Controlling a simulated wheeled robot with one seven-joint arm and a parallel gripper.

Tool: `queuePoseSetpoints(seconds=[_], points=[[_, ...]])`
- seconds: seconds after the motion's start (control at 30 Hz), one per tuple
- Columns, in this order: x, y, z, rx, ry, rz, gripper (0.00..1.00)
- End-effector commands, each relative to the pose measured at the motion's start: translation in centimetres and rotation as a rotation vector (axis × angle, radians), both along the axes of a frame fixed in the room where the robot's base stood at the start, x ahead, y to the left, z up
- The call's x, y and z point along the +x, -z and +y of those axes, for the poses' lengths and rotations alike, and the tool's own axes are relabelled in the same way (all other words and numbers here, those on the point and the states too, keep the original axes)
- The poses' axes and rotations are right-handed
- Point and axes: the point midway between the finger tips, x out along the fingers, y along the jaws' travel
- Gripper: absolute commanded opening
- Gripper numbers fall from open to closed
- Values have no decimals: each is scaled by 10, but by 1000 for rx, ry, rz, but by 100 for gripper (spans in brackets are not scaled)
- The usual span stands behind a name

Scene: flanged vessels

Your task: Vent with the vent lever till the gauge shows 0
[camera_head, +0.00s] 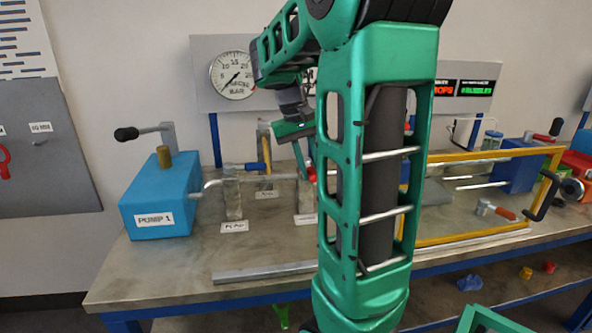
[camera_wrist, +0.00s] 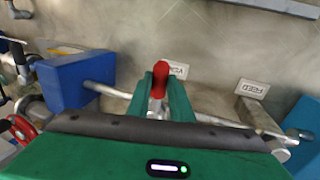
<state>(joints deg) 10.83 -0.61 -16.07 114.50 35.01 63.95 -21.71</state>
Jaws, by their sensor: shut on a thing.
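The vent lever (camera_wrist: 161,73) has a red grip and stands between my gripper's two green fingers (camera_wrist: 161,90) in the wrist view. My gripper is shut on it. In the head view my gripper (camera_head: 306,165) points down at the pipe line, and a bit of the lever's red (camera_head: 312,176) shows at its tips. A white tag (camera_wrist: 178,70) lies behind the lever, partly covered by a finger. The round white gauge (camera_head: 233,75) is on the back panel. Its thin dark needle slants towards the lower left, near the low end; the exact reading is too small to tell.
A blue pump box (camera_head: 160,200) marked PUMP 1 stands at the left. A blue-handled valve (camera_head: 258,167) is left of my gripper. A FEED tag (camera_wrist: 252,88) lies near a metal post. A yellow frame (camera_head: 480,240) stands at the right. The bench's front left (camera_head: 170,275) is clear.

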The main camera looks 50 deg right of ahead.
Motion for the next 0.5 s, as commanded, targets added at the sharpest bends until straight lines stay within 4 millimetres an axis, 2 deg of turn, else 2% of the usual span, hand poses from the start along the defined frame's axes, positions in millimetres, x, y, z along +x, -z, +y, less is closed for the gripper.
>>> queuePoseSetpoints(seconds=[0.13,0.5], points=[[-1,-3,-8,-7,34,-10,0],[-2,-3,-10,-7,46,-10,0]])
